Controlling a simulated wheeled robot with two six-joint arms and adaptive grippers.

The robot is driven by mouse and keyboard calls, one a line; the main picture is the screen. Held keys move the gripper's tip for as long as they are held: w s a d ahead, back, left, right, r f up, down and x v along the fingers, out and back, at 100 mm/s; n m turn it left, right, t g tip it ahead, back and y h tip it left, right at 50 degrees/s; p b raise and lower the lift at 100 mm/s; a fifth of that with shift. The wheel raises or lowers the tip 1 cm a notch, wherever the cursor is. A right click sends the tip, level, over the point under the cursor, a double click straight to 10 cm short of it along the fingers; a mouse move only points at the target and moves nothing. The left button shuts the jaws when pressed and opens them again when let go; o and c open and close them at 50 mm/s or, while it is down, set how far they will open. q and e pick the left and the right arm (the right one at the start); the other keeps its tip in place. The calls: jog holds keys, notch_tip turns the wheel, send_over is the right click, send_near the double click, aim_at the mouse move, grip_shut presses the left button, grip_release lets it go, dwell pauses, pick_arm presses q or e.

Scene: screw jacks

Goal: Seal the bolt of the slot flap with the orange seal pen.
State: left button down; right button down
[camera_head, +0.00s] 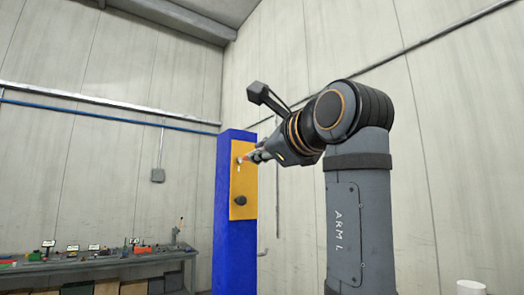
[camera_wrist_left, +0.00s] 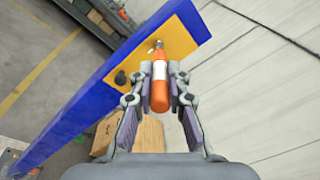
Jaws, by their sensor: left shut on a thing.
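My left gripper (camera_head: 257,156) is shut on the orange seal pen (camera_wrist_left: 159,92), which has a white band around its body. The pen points away from my wrist at the yellow plate (camera_head: 243,183) on the blue post. A small metal bolt (camera_wrist_left: 157,46) stands out of the plate right at the pen's front end in the left wrist view. I cannot tell whether the pen tip touches it. A dark round knob (camera_head: 240,200) sits lower on the plate; it also shows in the left wrist view (camera_wrist_left: 120,78). My right gripper is not in view.
The blue post (camera_head: 229,250) rises in front of pale wall panels. A workbench (camera_head: 90,264) with several small items stands at the left by the wall. Cardboard boxes (camera_wrist_left: 149,134) lie below the post. The space around the plate's front looks clear.

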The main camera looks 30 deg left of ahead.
pick_arm(q)
jog(key=shift+w+a, duration=0.35)
jog(key=shift+a, duration=0.3)
dwell(1.2)
dwell(0.3)
jog(key=shift+s+d, duration=0.15)
jog(key=shift+d, duration=0.15)
jog(key=b+v, duration=0.6)
jog(key=shift+d, duration=0.15)
dwell(0.3)
